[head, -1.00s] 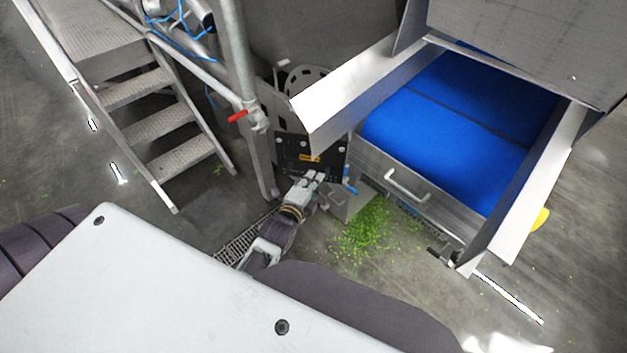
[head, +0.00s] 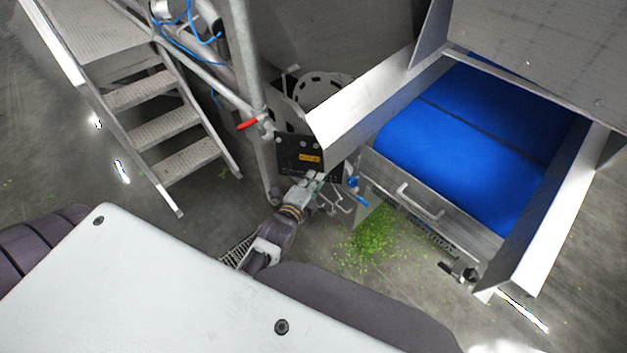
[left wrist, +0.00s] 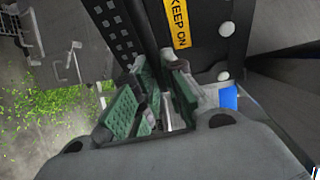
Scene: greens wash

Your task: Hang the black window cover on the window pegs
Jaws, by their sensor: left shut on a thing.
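The black window cover (head: 292,151) is a dark plate with a yellow label and pale round studs near its top edge. In the head view it stands near upright in front of the machine's side, below the metal chute. My left gripper (head: 315,179) is shut on its lower part. In the left wrist view the green-padded fingers (left wrist: 160,82) close at the cover (left wrist: 208,60), whose label reads "KEEP ON". The window pegs cannot be told apart from the studs, and whether the cover touches the machine is unclear. My right gripper is out of view.
A blue conveyor belt (head: 470,125) with metal side walls (head: 555,215) stands at right. Metal steps (head: 165,130) and a pipe post with a red handle (head: 247,124) stand at left. Green scraps (head: 370,238) litter the floor beside the gripper.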

